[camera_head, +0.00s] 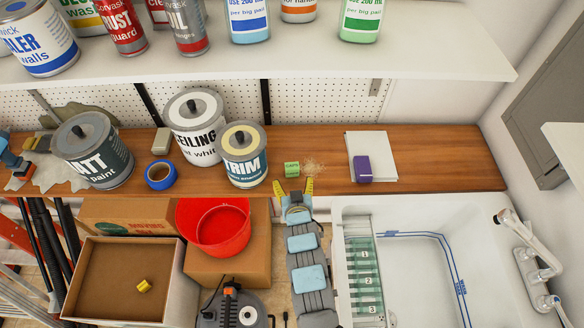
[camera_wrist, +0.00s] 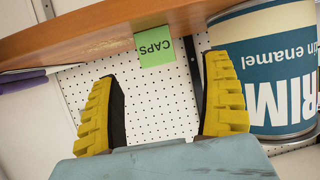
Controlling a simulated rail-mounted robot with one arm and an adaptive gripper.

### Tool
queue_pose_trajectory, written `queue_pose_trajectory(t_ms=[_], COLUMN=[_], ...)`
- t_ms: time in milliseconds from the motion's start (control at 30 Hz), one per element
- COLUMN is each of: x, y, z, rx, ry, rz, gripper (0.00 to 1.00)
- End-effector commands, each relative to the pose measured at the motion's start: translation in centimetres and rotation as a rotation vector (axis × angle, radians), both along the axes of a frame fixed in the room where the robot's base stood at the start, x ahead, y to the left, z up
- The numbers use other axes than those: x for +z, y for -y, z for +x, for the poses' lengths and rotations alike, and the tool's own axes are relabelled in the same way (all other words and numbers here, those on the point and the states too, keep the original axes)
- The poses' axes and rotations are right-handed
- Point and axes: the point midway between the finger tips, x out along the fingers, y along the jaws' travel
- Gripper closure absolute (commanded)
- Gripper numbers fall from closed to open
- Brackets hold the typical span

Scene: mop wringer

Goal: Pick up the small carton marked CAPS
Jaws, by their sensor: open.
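The small green carton marked CAPS (camera_head: 291,169) stands on the wooden shelf, just right of the TRIM paint can (camera_head: 244,155). In the wrist view, which is upside down, the carton (camera_wrist: 155,52) shows its lettered face beyond and between my fingertips. My gripper (camera_head: 294,186) is at the shelf's front edge, in front of the carton. Its two yellow fingers are spread wide, and it also shows in the wrist view (camera_wrist: 162,72). Nothing is between the fingers, and they look apart from the carton.
The TRIM can (camera_wrist: 275,75) is close beside one finger in the wrist view. A purple block (camera_head: 361,168) lies on a white pad (camera_head: 383,150) to the right. Pale crumbs lie by the carton. An upper white shelf (camera_head: 420,68) holds bottles. A red bucket (camera_head: 222,228) and sink (camera_head: 400,280) are below.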

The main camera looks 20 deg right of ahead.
Motion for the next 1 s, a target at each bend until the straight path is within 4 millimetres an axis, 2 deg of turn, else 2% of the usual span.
queue_pose_trajectory(t_ms=[233, 667, 1000], x=[-0.7, -1.2, -2.2], y=[0.6, 1.0, 1.8], z=[1.9, 3.0, 4.8], rx=[0.0, 0.0, 0.0], ry=[-0.001, 0.001, 0.0], rz=[0.0, 0.0, 0.0], gripper=[0.2, 0.2, 0.2])
